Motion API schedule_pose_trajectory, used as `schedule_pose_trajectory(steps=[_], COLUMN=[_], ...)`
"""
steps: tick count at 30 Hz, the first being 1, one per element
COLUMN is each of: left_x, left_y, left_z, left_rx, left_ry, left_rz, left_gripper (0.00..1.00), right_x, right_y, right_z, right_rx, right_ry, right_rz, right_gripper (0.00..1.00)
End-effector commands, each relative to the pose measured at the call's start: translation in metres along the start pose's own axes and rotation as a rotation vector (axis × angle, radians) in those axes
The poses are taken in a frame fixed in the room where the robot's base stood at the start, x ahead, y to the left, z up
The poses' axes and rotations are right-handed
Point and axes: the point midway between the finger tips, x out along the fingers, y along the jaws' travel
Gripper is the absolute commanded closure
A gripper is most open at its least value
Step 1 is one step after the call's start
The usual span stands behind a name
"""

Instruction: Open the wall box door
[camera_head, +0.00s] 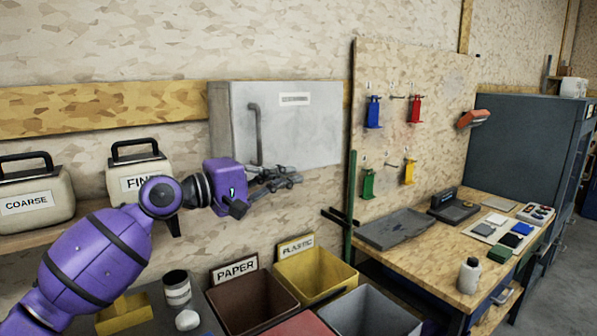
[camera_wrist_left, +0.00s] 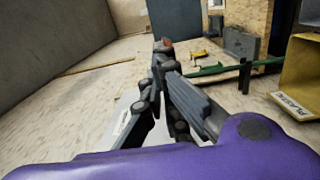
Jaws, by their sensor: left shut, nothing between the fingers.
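The wall box (camera_head: 315,130) is a light grey cabinet on the wall, with a white label near its top and a dark vertical bar handle (camera_head: 256,135) on the left of its front. The door looks closed. My left gripper (camera_head: 294,179) is shut and empty in front of the box's lower edge, below and right of the handle. Whether it touches the box I cannot tell. In the left wrist view the shut fingers (camera_wrist_left: 161,50) point away from the camera, and a pale labelled surface, apparently the box (camera_wrist_left: 122,118), shows partly hidden behind them. My right gripper is not in view.
Below stand brown PAPER (camera_head: 240,308) and yellow PLASTIC (camera_head: 318,276) bins. COARSE (camera_head: 35,218) and FINE (camera_head: 128,170) containers sit on a shelf at left. A pegboard (camera_head: 395,130) with coloured hooks and a workbench (camera_head: 420,248) are at right.

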Motion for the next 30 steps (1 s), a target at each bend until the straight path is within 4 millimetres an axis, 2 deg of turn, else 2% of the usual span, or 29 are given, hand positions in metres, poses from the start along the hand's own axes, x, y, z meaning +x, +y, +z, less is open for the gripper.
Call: schedule_pose_trajectory(steps=[1, 4, 9, 15, 30], left_x=[0.005, 0.013, 0.021, 0.022, 0.022], left_y=[0.006, 0.006, 0.002, 0.0, 0.0], left_z=[0.009, 0.018, 0.025, 0.026, 0.026], left_rx=[0.007, 0.005, 0.003, 0.0, 0.001], left_ry=[-0.003, -0.002, -0.001, -0.001, -0.001], left_rz=[0.001, 0.002, 0.0, -0.001, 0.0], left_gripper=[1.0, 1.0, 1.0, 1.0, 1.0], right_x=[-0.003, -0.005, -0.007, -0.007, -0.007], right_y=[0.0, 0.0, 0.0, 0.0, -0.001], right_z=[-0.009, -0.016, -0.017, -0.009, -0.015], right_rx=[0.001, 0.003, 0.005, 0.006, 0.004], right_ry=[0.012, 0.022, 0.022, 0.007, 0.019], right_rz=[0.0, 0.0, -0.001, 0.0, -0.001], right_gripper=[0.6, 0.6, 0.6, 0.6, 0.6])
